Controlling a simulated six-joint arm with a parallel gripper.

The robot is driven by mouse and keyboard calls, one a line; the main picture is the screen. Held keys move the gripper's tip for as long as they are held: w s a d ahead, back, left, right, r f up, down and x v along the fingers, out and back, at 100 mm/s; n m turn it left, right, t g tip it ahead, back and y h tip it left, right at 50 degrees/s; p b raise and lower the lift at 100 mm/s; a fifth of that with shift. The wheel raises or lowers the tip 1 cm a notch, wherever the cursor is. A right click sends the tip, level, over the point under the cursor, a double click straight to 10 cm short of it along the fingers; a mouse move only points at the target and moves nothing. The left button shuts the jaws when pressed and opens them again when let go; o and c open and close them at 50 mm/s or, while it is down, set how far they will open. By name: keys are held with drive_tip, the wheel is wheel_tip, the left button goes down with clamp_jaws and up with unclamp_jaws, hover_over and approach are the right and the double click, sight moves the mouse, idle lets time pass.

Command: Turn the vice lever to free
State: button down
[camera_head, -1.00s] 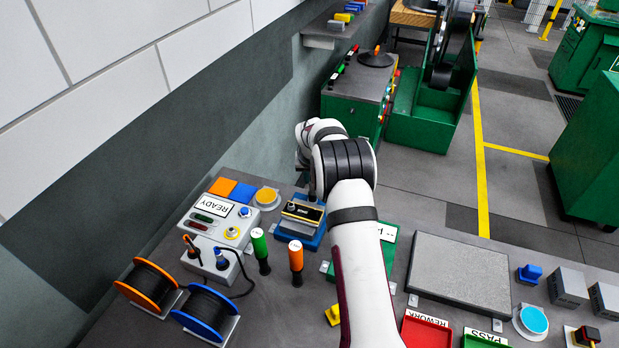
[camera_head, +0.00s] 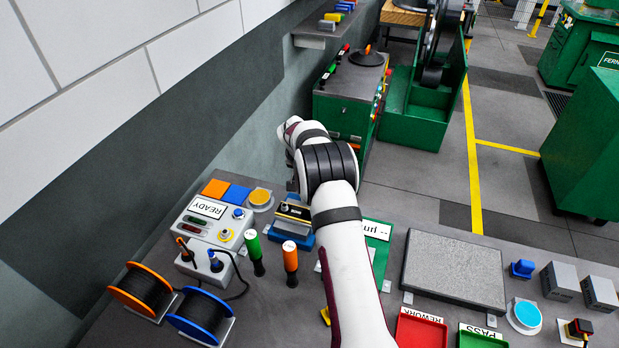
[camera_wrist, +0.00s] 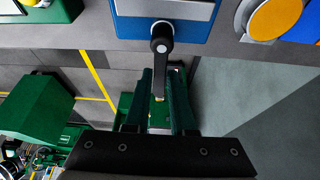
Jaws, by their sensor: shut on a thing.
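The vice (camera_head: 288,232) is a blue block with a grey and black top, on the bench left of my arm in the head view. Its blue body also shows at the top of the wrist view (camera_wrist: 130,27). The vice lever (camera_wrist: 162,42) is dark, with a round hub at the vice's edge, and points down the wrist picture towards my gripper. My gripper (camera_wrist: 164,78) has two dark green fingers, one on each side of the lever, and is shut on it. In the head view my arm hides the gripper and the lever.
Two cable reels (camera_head: 203,312) are at lower left. A grey plate (camera_head: 455,270) and red tray (camera_head: 420,330) lie right of my arm. The wall is left.

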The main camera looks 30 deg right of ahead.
drive_tip(key=c, duration=0.8)
unclamp_jaws()
drive_tip(key=shift+o, duration=0.2)
drive_tip(key=shift+r, duration=0.1)
drive_tip(key=v, duration=1.5)
drive_tip(key=shift+r, duration=0.3)
drive_tip(key=x, duration=1.6)
drive_tip(key=shift+s+a, duration=0.1)
drive_tip(key=shift+s, duration=0.05)
